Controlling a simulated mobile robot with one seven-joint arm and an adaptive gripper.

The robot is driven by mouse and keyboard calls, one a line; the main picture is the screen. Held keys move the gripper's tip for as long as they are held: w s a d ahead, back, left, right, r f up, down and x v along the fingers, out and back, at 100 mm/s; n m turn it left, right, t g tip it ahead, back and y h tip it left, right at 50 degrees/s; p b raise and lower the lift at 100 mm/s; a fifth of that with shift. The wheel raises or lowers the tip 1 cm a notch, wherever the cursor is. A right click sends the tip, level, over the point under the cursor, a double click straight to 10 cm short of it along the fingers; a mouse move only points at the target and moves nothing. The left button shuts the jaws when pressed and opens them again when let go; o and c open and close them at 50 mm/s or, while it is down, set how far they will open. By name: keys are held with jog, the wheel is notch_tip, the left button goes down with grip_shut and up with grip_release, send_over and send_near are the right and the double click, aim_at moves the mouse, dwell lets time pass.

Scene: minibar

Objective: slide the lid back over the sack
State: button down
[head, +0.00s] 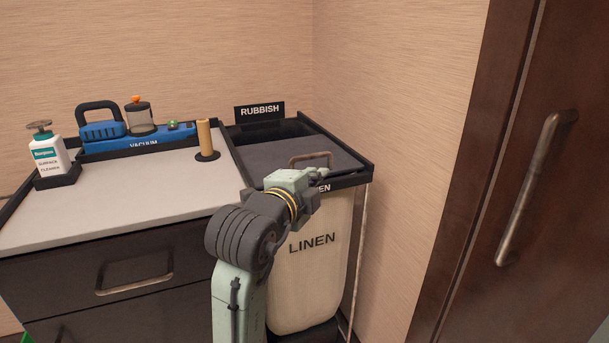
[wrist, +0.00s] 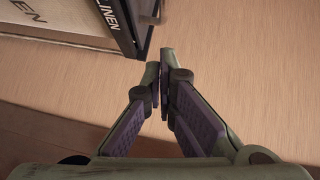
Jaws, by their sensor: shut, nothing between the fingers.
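The lid (head: 270,155) is a flat dark grey panel with a bronze bar handle (head: 311,155). It lies in the black frame at the right end of the cart, over the front part, with a dark gap behind it. The cream sack (head: 312,270), marked LINEN, hangs below that frame; its mouth is hidden. Part of it shows in the wrist view (wrist: 65,18). My gripper (head: 321,173) is in front of the frame's front edge, near the handle in the picture, partly covering the rim label. In the wrist view, its fingertips (wrist: 159,60) are together and empty, apart from the frame corner.
A RUBBISH sign (head: 260,111) stands at the back of the frame. Walls stand behind and right. A dark door with a handle (head: 537,185) is at right.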

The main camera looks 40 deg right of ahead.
jog(key=w+d+f+p, duration=0.1)
jog(key=w+d+p, duration=0.1)
jog(key=w+d, duration=0.4)
jog(key=shift+w+d+f, duration=0.15)
jog(key=shift+w+f, duration=0.15)
jog(key=shift+w, duration=0.25)
